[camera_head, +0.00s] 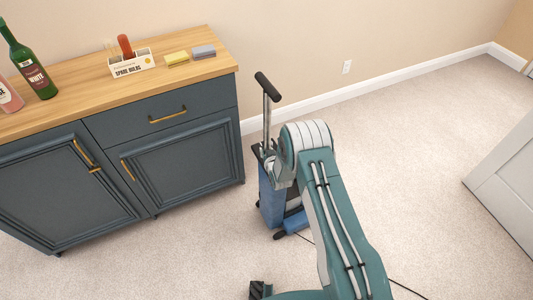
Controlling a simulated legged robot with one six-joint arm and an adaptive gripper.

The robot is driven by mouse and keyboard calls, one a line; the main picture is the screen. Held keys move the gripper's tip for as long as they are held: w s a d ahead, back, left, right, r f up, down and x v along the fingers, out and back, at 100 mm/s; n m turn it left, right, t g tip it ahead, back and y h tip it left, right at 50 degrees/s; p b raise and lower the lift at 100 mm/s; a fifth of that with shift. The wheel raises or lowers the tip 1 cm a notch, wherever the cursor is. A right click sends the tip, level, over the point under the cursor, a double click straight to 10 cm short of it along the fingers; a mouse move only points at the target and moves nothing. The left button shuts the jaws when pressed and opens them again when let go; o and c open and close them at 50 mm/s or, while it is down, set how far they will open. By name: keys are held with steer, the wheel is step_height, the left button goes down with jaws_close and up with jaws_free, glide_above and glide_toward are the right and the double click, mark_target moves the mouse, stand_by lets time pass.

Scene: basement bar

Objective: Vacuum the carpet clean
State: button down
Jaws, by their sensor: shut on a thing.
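The upright vacuum cleaner (270,205) stands on the beige carpet (430,150) by the right end of the cabinet. It has a blue body, a metal stem and a black handle grip (267,87) at the top. My gripper (268,155) is at the lower part of the stem, just above the blue body, and is shut on the vacuum. My arm covers much of the gripper and the vacuum's right side. The vacuum's floor head is hard to make out. No clear dirt shows on the visible carpet.
A dark blue cabinet (180,165) with a wooden top stands at left, holding bottles (36,75), a caddy (131,64) and sponges (177,57). A white panel (510,180) stands at right. A dark cord (405,289) lies on the carpet. The carpet between is open.

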steer(key=shift+s+d+f, duration=0.1)
steer(key=shift+d, duration=0.05)
steer(key=shift+c, duration=1.5)
jaws_free()
steer(key=v, duration=1.1)
steer(key=shift+s, duration=0.35)
